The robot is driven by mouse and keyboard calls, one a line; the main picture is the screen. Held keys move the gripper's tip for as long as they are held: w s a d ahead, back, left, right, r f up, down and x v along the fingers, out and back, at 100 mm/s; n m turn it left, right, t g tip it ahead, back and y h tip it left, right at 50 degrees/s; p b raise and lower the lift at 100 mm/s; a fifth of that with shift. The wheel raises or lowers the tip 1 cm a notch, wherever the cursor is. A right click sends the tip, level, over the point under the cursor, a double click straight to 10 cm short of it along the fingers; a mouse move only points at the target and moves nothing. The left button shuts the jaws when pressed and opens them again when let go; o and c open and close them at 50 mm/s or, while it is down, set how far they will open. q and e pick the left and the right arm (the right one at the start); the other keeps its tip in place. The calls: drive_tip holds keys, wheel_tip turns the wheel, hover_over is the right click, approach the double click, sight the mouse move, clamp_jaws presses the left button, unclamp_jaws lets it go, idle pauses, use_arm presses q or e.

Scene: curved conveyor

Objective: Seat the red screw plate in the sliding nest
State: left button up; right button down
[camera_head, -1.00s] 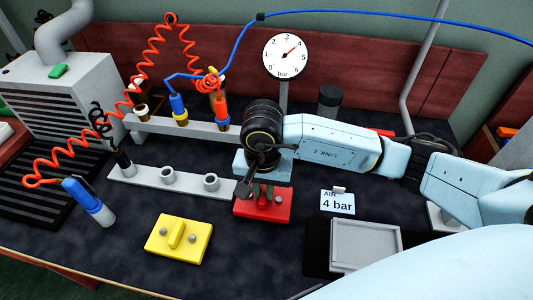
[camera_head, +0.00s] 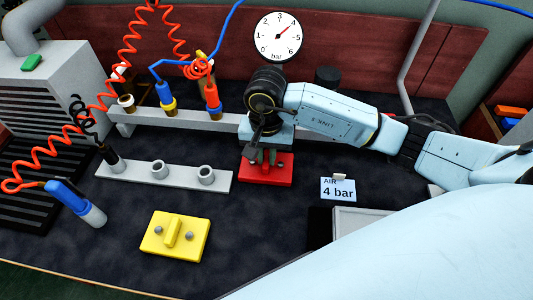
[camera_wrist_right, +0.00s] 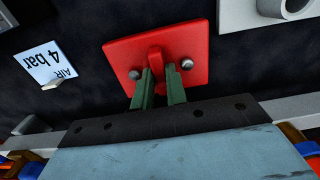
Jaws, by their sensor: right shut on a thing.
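The red screw plate (camera_head: 265,174) is at mid-table in the head view, below the gauge. It also shows in the right wrist view (camera_wrist_right: 185,48), with a screw head on either side of its raised grip. My right gripper (camera_head: 266,157) is shut on that grip, and its green fingers show in the wrist view (camera_wrist_right: 158,82). I cannot tell if the plate touches the table. A grey square tray (camera_head: 358,216) on a black base, probably the sliding nest, lies right of the plate; my own pale body part hides most of it. My left gripper is out of view.
A yellow screw plate (camera_head: 174,236) lies front left. A grey socket strip (camera_head: 180,177) is left of the red plate, and a tool rail (camera_head: 185,124) is behind it. The "4 bar" sign (camera_head: 338,189) stands between plate and tray. A blue tool (camera_head: 75,203) lies left.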

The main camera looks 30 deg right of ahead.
drive_tip(key=c, duration=1.8)
unclamp_jaws()
drive_tip(key=shift+f, duration=0.1)
drive_tip(key=o, duration=0.4)
